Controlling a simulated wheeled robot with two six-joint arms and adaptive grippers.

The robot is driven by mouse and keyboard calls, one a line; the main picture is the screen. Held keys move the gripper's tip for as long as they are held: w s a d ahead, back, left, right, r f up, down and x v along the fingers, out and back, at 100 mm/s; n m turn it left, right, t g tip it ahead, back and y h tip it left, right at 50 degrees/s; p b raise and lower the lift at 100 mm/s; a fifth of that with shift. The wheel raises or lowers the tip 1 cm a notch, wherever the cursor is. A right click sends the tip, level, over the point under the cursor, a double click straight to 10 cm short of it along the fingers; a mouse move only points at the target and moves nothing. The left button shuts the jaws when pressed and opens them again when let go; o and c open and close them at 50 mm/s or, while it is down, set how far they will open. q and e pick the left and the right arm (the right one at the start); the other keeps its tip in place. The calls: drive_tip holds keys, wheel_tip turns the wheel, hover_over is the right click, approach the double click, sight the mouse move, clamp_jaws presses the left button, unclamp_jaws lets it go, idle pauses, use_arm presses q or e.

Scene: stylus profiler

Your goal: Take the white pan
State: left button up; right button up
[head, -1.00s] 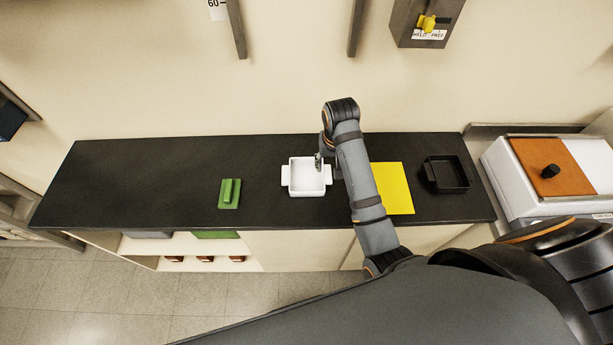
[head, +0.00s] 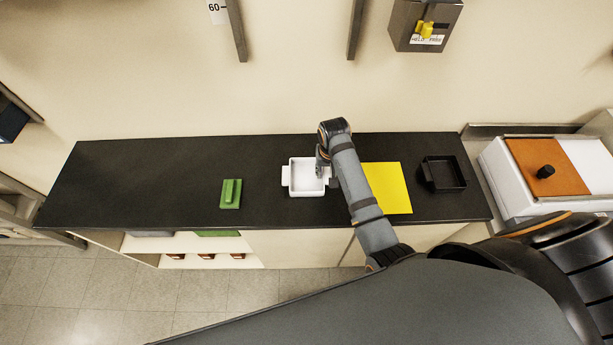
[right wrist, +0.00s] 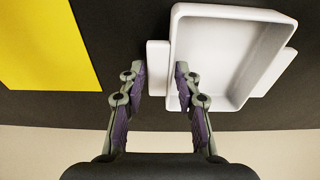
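The white pan (head: 306,193) is a square, open dish with a tab handle on two sides. It sits upright on the black counter, and it also shows in the right wrist view (right wrist: 205,55). My right gripper (head: 322,172) is at the pan's right side in the head view. In the right wrist view its two fingers (right wrist: 160,75) are apart, one outside the near handle (right wrist: 157,64) and the other over the pan's inside, past the side wall. Whether either finger touches the pan I cannot tell. My left gripper is not in view.
On the black counter (head: 130,180) lie a green block-like piece (head: 231,194) left of the pan, a yellow sheet (head: 388,188) partly behind my right arm, and a black pan (head: 443,174). A white unit with an orange panel (head: 545,168) stands at right. The counter's left part is clear.

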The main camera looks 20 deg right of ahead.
clamp_jaws()
drive_tip(key=shift+r, duration=0.55)
drive_tip(key=s+d+r, duration=0.8)
drive_tip(key=s+r, duration=0.2)
drive_tip(key=r, duration=0.2)
drive_tip(key=shift+s+d+b, duration=0.35)
drive_tip(key=shift+s, duration=0.05)
drive_tip(key=shift+s, duration=0.1)
